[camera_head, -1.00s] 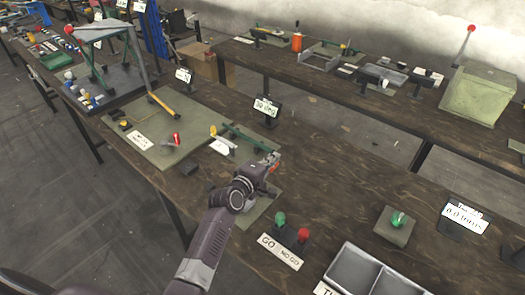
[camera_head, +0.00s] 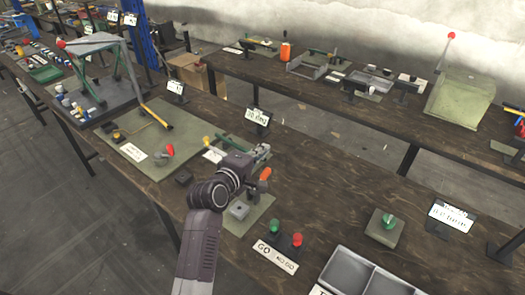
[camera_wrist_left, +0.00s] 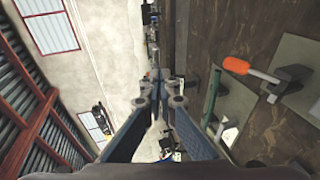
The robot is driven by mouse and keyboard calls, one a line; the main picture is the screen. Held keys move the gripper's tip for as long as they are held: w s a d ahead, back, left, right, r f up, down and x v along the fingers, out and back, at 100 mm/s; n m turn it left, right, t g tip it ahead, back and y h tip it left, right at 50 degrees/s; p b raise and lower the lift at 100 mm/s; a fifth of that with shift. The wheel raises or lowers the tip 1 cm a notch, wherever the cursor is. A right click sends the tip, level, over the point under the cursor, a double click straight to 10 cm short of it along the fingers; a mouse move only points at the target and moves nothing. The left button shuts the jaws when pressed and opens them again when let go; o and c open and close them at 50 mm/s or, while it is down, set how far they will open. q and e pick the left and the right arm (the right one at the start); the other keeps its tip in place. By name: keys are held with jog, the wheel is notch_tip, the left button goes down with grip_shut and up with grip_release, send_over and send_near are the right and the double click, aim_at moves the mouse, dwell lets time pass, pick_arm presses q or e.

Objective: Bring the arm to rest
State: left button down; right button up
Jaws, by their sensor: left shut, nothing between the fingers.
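My left gripper (camera_head: 252,162) is over the wooden bench, beside an orange-handled tool (camera_head: 265,174) and a green bar fixture that it partly hides. In the left wrist view its fingers (camera_wrist_left: 158,84) are shut with nothing between them. The same view shows the orange handle (camera_wrist_left: 236,66) and the green bar (camera_wrist_left: 211,98) to the right, apart from the fingers. My right gripper is not in view.
Green and red knobs (camera_head: 274,226) stand behind the GO sign, left of a metal tray (camera_head: 350,270). A lever press (camera_head: 98,75) stands at the far left. Bare wood lies right of the gripper.

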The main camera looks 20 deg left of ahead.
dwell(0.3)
pick_arm(q)
jog(key=s+f+m+g, duration=0.5)
jog(key=s+f+m, duration=0.55)
jog(key=s, duration=0.55)
jog(key=s+a+f+m+g+y, duration=0.1)
jog(key=s+f+m+g, duration=0.2)
jog(key=s, duration=0.8)
jog(key=s+a+f+m+g+y, duration=0.1)
jog(key=s+f+m+g+y, duration=0.2)
jog(key=s, duration=0.8)
notch_tip(320, 180, down, 30)
jog(key=s+m+g+h+b, duration=0.1)
jog(key=s+g+b, duration=0.1)
jog(key=b, duration=0.2)
jog(key=s+a+f+b, duration=0.2)
jog(key=s+a+f, duration=0.1)
jog(key=s+f, duration=1.4)
notch_tip(320, 180, down, 3)
jog(key=shift+s+r+g+b, duration=0.15)
jog(key=shift+s+g+b, duration=0.05)
jog(key=shift+g+b, duration=0.2)
